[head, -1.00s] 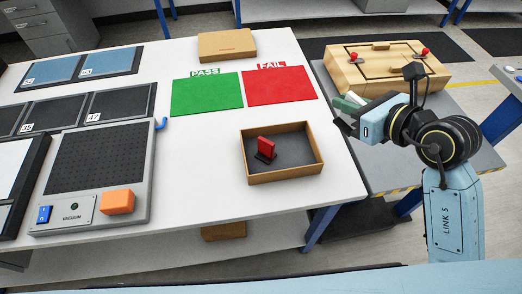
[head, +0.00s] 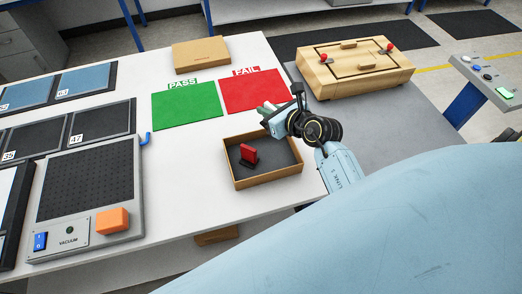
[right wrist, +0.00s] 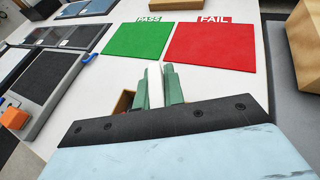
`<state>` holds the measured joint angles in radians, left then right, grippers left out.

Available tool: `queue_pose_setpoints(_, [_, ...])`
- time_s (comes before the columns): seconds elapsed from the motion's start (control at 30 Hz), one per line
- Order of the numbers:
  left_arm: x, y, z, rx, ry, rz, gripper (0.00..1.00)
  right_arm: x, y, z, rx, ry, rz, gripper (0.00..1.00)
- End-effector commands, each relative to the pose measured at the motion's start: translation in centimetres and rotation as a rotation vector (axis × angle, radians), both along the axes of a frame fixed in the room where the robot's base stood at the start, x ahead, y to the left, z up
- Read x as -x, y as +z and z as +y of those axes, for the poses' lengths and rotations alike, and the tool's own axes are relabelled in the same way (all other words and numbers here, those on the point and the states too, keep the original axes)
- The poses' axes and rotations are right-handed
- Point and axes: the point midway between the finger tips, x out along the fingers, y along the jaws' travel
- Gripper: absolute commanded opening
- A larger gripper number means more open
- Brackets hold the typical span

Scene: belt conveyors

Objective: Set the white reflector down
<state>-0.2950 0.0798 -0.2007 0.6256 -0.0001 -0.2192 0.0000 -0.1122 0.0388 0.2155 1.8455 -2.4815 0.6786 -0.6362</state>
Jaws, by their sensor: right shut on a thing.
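My right gripper (head: 266,108) is just in front of the red FAIL mat (head: 252,91), above the back right part of the open cardboard tray (head: 268,181). In the right wrist view, its green fingers (right wrist: 158,86) are shut on the white reflector (right wrist: 155,88), a thin, upright white strip between them. The reflector is hard to make out in the head view. The green PASS mat (head: 187,105) lies left of the red mat. Both mats are bare. My left gripper is not in view.
A red object (head: 248,154) with a dark base stands in the tray. A closed cardboard box (head: 200,55) lies behind the mats. A wooden case (head: 355,72) with red knobs is at the right. A vacuum plate (head: 88,185) with an orange block (head: 112,221) is at the left.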

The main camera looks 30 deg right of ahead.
Motion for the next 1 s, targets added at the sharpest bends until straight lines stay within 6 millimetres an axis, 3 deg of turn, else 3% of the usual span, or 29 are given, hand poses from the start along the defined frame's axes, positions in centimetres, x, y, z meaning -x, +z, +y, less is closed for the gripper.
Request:
queue_pose_setpoints(0.33, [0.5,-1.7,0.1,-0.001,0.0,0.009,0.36,0.1,-6.5,-0.4,0.006,-0.019,0.008,0.0])
queue_pose_setpoints(0.57, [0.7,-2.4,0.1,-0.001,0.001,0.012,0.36,0.1,-8.2,-0.4,0.006,-0.019,0.006,0.0])
queue_pose_setpoints(0.77, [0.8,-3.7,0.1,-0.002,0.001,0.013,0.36,0.1,-11.0,-0.4,0.005,-0.018,0.007,0.0])
queue_pose_setpoints(1.0, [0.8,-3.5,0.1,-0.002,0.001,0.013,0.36,0.1,-10.9,-0.4,0.006,-0.019,0.006,0.0])
